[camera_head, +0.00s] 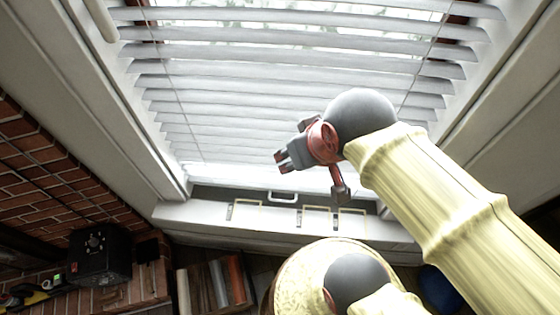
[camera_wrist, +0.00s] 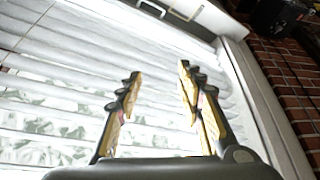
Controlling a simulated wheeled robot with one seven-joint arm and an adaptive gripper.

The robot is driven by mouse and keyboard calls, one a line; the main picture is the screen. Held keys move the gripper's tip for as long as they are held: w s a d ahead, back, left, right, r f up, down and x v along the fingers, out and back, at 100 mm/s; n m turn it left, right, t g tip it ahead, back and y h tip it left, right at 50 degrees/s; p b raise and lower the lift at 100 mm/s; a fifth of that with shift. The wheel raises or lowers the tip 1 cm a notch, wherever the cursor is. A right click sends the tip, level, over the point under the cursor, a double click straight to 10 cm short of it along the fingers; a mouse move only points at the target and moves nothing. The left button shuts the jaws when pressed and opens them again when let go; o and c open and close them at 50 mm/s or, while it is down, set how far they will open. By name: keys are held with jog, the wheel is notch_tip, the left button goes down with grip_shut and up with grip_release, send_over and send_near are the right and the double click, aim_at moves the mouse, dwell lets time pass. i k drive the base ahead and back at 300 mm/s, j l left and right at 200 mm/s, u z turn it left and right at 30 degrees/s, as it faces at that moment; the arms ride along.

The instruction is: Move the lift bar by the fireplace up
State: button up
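The window blind (camera_head: 290,85) has white horizontal slats and hangs over the window. Its pale bottom bar (camera_head: 235,173), likely the lift bar, runs low across the window just above the sill. A small white U-shaped handle (camera_head: 283,197) shows just below this bar, and a white handle also shows at the top of the wrist view (camera_wrist: 150,8). My gripper (camera_head: 312,177) is in front of the lower blind, above and right of the handle. In the wrist view my gripper (camera_wrist: 160,74) has its fingers apart with nothing between them.
The white sill (camera_head: 200,214) runs below the window, with several small metal fittings. A brick wall (camera_head: 40,165) and a black box (camera_head: 98,257) are at the left. Books (camera_head: 220,282) stand beneath the sill. A round patterned yellowish surface (camera_head: 300,275) is at the bottom.

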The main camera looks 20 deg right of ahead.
aim_at(194, 183)
jog(key=k+j, duration=0.15)
jog(key=j, duration=0.15)
jog(key=k+j+u, duration=0.1)
jog(key=k+j, duration=0.25)
jog(key=j, duration=0.2)
jog(key=j+u, duration=0.1)
jog(key=j, duration=0.35)
